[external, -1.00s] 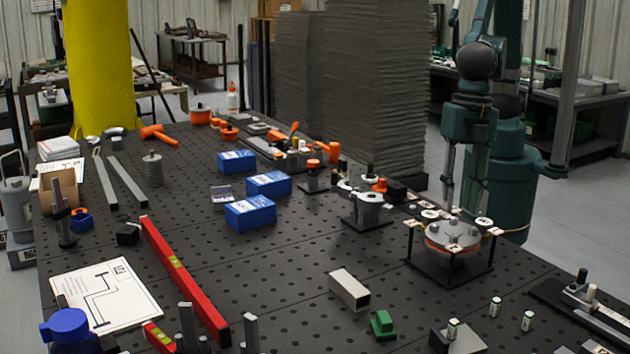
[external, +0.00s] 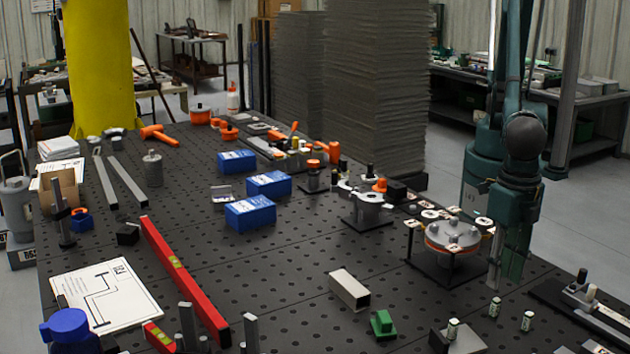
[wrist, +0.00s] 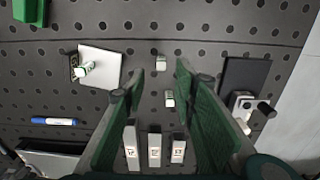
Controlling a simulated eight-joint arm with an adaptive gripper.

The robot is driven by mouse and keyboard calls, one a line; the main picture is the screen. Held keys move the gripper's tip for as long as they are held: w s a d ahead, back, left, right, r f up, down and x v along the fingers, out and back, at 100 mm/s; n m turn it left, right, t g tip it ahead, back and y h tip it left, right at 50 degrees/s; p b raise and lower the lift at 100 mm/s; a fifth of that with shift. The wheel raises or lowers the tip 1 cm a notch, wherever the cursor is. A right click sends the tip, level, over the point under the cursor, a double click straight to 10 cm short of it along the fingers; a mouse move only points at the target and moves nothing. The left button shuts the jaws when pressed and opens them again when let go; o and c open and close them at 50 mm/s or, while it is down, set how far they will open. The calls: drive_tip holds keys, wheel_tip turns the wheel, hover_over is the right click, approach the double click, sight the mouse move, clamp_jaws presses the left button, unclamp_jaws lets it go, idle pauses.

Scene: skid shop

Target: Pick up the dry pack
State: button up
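Small white canisters with dark markings stand on the perforated table: one (external: 495,307), another (external: 527,321), and a third (external: 453,329) on a pale plate. No readable label tells me which is the dry pack. My gripper (external: 508,278) points down above the table, behind the near canisters in the external view. In the wrist view my gripper (wrist: 160,72) has its green fingers apart, with nothing held. One canister (wrist: 161,62) appears between the fingertips, beyond them, and another (wrist: 170,98) lies lower between the fingers. The third (wrist: 85,69) is left of them on the plate.
A round flanged assembly (external: 452,236) on a stand is left of my gripper. A dark fixture (external: 585,300) lies to the right. A green block (external: 382,323) and a square tube (external: 349,290) lie left. In the wrist view, several upright labelled bars (wrist: 154,150) stand low.

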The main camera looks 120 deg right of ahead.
sight(497, 299)
drive_tip(key=shift+f, duration=1.25)
drive_tip(key=shift+f, duration=0.15)
drive_tip(key=shift+s+d+f, duration=0.1)
drive_tip(key=shift+f, duration=2.35)
drive_tip(key=c, duration=0.8)
